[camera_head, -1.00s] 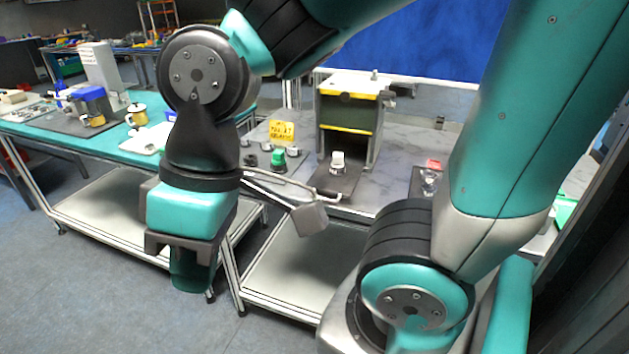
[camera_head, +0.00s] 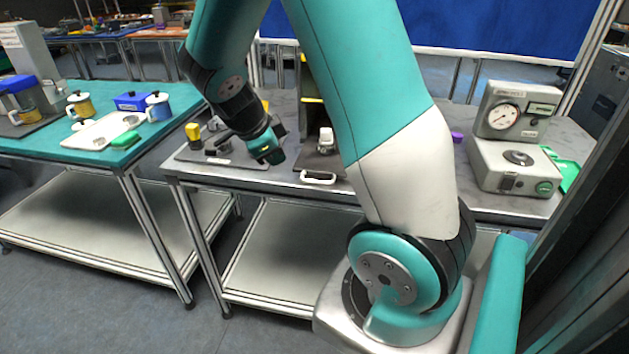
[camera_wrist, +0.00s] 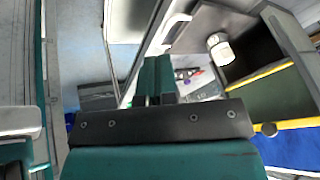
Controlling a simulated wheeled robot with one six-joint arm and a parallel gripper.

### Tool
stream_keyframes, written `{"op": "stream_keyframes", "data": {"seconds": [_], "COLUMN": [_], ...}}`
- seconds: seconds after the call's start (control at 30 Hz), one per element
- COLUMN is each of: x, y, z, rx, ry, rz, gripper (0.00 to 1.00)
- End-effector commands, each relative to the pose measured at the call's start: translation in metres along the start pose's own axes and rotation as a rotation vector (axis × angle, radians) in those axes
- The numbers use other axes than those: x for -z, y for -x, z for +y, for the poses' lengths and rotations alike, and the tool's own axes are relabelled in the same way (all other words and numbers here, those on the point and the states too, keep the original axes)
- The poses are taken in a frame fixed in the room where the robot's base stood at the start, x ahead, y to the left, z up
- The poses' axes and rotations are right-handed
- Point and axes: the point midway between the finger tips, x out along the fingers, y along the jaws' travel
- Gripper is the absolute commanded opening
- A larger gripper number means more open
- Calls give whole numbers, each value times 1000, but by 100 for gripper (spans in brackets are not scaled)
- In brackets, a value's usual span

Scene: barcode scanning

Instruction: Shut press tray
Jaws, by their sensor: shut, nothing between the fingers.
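The press tray (camera_head: 314,166) is a dark plate pulled out at the front of the press, with a white handle (camera_head: 318,179) at its front edge. A small white part (camera_head: 325,140) stands on it. The press (camera_head: 309,84) has yellow edges and is mostly hidden behind my arm. My gripper (camera_head: 268,154) is shut and empty, left of the tray handle and apart from it. In the wrist view, my closed fingers (camera_wrist: 154,68) point toward the table; the tray (camera_wrist: 212,28), its handle (camera_wrist: 174,28) and the white part (camera_wrist: 220,48) show beyond them, at upper right.
A dark mat (camera_head: 220,161) with a yellow block and small parts lies left of the press. A grey machine with a gauge (camera_head: 514,140) stands at the right. A teal-topped table (camera_head: 75,158) with mugs (camera_head: 158,106) and a white tray (camera_head: 95,133) is at the left.

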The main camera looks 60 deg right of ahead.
Motion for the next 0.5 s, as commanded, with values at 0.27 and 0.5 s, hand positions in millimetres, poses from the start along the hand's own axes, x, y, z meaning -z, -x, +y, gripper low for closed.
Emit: {"op": "stream_keyframes", "data": {"seconds": [0.27, 0.5], "x": [35, 43], "y": [-44, -78], "z": [-18, -18], "rx": [35, 34], "ry": [-394, -402], "rz": [172, 178], "gripper": [0, 0]}}
